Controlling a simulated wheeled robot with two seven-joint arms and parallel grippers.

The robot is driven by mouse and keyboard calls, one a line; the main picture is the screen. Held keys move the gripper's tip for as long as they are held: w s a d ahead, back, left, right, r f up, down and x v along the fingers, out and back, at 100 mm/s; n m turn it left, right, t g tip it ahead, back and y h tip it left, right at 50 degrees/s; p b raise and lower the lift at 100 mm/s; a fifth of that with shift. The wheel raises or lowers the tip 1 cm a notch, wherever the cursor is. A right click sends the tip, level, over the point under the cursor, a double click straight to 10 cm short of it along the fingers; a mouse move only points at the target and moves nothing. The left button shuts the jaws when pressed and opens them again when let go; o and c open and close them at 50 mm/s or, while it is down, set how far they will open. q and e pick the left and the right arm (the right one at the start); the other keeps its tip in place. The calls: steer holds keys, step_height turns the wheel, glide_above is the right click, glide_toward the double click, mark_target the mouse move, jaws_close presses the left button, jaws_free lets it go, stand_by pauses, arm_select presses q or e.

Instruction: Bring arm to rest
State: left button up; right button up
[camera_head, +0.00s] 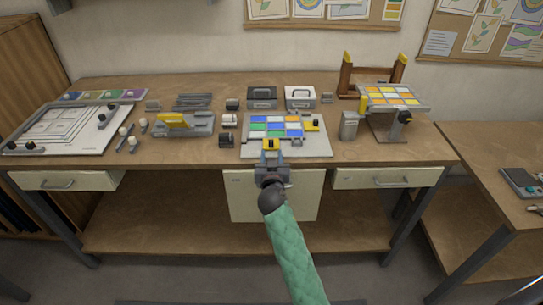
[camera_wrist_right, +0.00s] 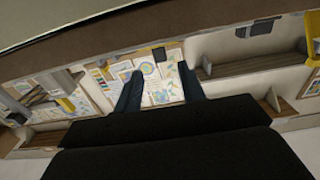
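My right gripper (camera_head: 271,160) is at the front edge of the workbench, just in front of the grey board with coloured panes. In the right wrist view its two dark blue fingers (camera_wrist_right: 156,76) stand apart with nothing between them. My right arm, in a green sleeve, reaches up from the bottom of the head view. My left arm and gripper are not in view.
The grey board (camera_head: 318,147) holds blue, green, yellow and white panes and has yellow-and-black clamps (camera_head: 270,145). A stand with a tilted pane panel (camera_head: 393,97) is at the right. A white drawing board (camera_head: 92,138) lies at the left.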

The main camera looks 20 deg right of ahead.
steer(key=s+d+f+g, duration=0.35)
steer(key=s+f, duration=0.35)
steer(key=s, duration=0.3)
steer(key=s+a+f+n+g+y, duration=0.15)
steer(key=s+g, duration=0.25)
steer(key=s, duration=0.7)
steer(key=s+a+f+n+g+y, duration=0.1)
steer(key=s+f+n+g+y, duration=0.15)
steer(key=s, duration=0.85)
steer(key=s+a+f+n+g+y, duration=0.1)
steer(key=s+f+g, duration=0.25)
steer(key=s, duration=0.65)
steer(key=s+a+f+g, duration=0.1)
steer(key=s+a+f, duration=0.1)
steer(key=f, duration=1.8)
steer(key=s+a+f+g, duration=0.1)
steer(key=s+a+f, duration=0.1)
steer(key=f, duration=1.8)
steer(key=shift+s+y, duration=0.3)
steer(key=shift+s, duration=0.2)
steer(key=shift+w+r+g, duration=0.1)
steer(key=shift+g, duration=0.15)
